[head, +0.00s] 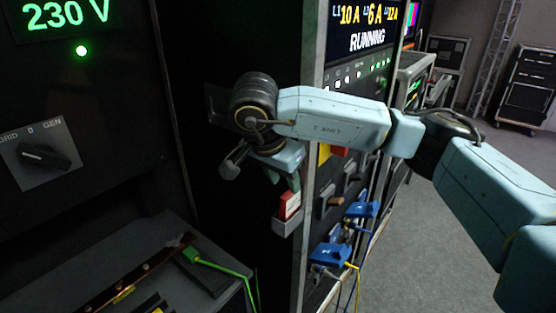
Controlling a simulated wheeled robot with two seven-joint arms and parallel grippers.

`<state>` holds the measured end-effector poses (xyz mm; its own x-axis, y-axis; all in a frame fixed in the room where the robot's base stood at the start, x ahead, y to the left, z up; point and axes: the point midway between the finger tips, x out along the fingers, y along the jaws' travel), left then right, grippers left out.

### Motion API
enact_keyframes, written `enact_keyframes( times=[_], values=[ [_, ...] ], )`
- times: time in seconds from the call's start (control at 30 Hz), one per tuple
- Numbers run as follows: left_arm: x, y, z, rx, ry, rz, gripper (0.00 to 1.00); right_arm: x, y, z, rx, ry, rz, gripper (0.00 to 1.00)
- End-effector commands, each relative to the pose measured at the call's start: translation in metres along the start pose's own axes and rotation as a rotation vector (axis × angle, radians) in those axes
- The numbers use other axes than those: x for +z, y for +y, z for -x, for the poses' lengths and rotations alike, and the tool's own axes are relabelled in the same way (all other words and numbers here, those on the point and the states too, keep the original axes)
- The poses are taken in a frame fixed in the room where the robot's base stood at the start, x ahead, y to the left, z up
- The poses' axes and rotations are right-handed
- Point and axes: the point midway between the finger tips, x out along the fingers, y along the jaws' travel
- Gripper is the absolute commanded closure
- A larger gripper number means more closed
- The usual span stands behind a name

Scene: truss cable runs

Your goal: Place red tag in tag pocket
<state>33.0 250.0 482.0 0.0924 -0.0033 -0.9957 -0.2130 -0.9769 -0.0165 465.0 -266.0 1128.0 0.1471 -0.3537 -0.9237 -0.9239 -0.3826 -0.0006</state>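The red tag (290,205) stands in the grey tag pocket (286,226) on the dark cabinet side near the middle of the head view. Its upper part shows above the pocket's rim, and its lower part is hidden by the pocket's front. My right gripper (262,175) is just above and to the left of the tag. Its fingers are spread apart with nothing visible between them. One finger is near the tag's top; I cannot tell if they touch. My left gripper is out of view.
A black panel with a rotary switch (45,155) stands at left. A shelf below holds a copper-coloured bar (135,275) and a green cable plug (192,254). Blue connectors (330,254) with cables stick out from the right-hand rack. Open floor lies further right.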

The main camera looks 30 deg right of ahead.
Motion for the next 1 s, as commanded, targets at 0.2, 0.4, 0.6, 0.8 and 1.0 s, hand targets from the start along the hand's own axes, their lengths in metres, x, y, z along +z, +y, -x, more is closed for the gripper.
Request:
enact_keyframes(
  times=[0.2,0.4,0.6,0.8,1.0],
  values=[
    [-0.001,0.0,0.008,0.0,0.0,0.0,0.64,0.0,-0.001,0.035,-0.002,0.001,0.001,0.62],
    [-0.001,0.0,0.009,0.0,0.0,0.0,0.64,0.0,0.0,0.045,0.0,0.001,0.0,0.62],
    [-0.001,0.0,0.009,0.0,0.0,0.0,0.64,0.001,0.0,0.045,0.001,0.0,0.0,0.62],
    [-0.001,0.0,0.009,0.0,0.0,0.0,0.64,0.001,0.0,0.045,0.001,0.0,0.0,0.62],
    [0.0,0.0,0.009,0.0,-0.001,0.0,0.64,0.0,0.0,0.045,0.001,0.0,0.0,0.62]
  ],
)
